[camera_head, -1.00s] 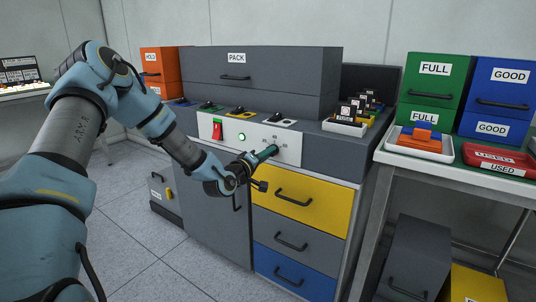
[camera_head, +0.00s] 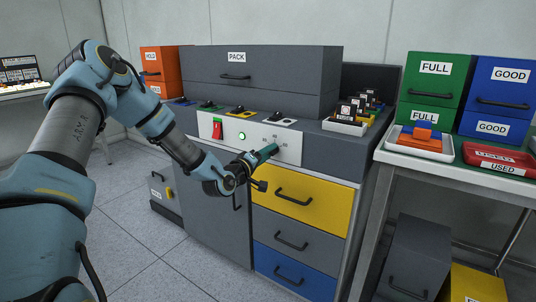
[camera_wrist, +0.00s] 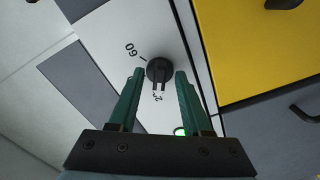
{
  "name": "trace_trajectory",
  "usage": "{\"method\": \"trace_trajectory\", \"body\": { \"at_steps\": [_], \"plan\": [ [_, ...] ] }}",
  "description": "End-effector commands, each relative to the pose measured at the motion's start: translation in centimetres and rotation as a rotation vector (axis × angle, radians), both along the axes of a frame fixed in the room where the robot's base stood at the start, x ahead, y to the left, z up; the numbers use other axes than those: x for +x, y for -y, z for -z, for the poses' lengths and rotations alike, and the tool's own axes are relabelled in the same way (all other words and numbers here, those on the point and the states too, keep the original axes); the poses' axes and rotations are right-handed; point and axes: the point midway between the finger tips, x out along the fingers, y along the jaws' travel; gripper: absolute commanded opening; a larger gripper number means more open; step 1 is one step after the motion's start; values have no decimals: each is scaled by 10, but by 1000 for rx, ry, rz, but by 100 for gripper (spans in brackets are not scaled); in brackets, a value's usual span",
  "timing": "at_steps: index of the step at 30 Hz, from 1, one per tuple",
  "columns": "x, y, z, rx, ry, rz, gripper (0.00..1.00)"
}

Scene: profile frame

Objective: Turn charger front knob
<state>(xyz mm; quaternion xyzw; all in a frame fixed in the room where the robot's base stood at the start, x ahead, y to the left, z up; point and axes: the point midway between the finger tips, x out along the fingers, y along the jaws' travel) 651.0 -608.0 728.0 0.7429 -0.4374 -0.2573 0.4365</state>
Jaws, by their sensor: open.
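The charger front knob (camera_wrist: 159,70) is a round black dial on the white front panel (camera_wrist: 112,35) in the wrist view. A printed "60" sits beside it at upper left, and another marking below it is partly covered. My gripper (camera_wrist: 160,73) is open, with its two green fingers on either side of the knob in the picture and a gap to each. I cannot tell how deep the tips reach around it. In the head view my gripper (camera_head: 270,151) is at the right part of the panel (camera_head: 257,131), and it hides the knob.
The panel also carries a red switch (camera_head: 217,128) and a green light (camera_head: 241,136). A yellow drawer (camera_head: 310,208) with a protruding handle lies just below my gripper. A white tray of dark packs (camera_head: 345,126) stands on the bench top at right.

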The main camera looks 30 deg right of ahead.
Motion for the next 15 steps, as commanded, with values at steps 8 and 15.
{"method": "trace_trajectory", "body": {
  "at_steps": [8, 15],
  "plan": [
    [-21, -41, 0, 2, -1, -1, 49],
    [-42, -78, 1, 2, -2, -1, 49]
  ]
}}
